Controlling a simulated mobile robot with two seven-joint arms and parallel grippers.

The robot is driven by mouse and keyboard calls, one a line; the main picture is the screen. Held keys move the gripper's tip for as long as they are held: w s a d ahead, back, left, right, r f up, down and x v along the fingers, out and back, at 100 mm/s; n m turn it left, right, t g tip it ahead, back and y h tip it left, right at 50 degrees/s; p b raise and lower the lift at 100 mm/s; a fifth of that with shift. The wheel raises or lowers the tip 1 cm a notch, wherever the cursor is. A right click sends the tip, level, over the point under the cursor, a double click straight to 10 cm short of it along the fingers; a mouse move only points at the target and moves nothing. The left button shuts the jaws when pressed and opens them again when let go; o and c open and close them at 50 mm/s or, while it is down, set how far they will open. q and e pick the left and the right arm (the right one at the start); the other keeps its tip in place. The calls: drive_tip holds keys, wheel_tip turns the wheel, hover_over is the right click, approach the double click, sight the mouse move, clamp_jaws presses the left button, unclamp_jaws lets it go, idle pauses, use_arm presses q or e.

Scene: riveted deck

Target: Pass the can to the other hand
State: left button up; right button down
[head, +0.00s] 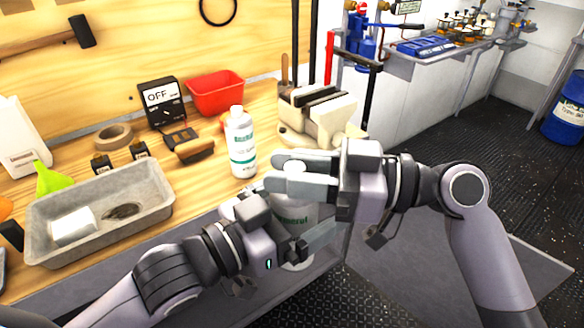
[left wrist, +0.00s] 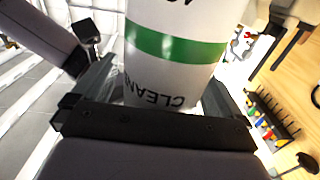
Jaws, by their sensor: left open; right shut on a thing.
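The can (head: 292,214) is white with a green band and lettering, and hangs roughly upright in front of the bench. My right gripper (head: 287,172) is shut on its upper part and hides the top. My left gripper (head: 284,226) is open around the lower part of the can, with one finger on each side. In the left wrist view the can (left wrist: 176,48) stands between the open left fingers (left wrist: 165,95), its lettering upside down. Whether those fingers touch it I cannot tell.
A white bottle (head: 241,145) stands on the wooden bench just behind my grippers. A vise (head: 318,112) is at the bench's right end. A grey tray (head: 150,205), a red bin (head: 216,92) and a meter (head: 160,100) are further left. The dark floor at right is mostly open.

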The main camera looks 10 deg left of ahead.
use_arm(q)
drive_tip(key=s+a+f+n+g+y, duration=0.1)
drive_tip(key=s+a+f+n+y, duration=0.1)
drive_tip(key=f, duration=0.8)
drive_tip(key=s+a+f+n+g+y, duration=0.1)
drive_tip(key=s+a+f+y, duration=0.3)
drive_tip(key=a+f, duration=0.3)
drive_tip(key=s+a+f+n+g+y, duration=0.1)
drive_tip(key=s+a+f+n+y, duration=0.1)
drive_tip(key=f, duration=1.3)
drive_tip(key=s+a+y, duration=0.1)
drive_tip(key=s+a, duration=0.1)
drive_tip(key=shift+a+f+n, duration=0.15)
drive_tip(key=shift+a+n, duration=0.15)
drive_tip(key=shift+s, duration=0.1)
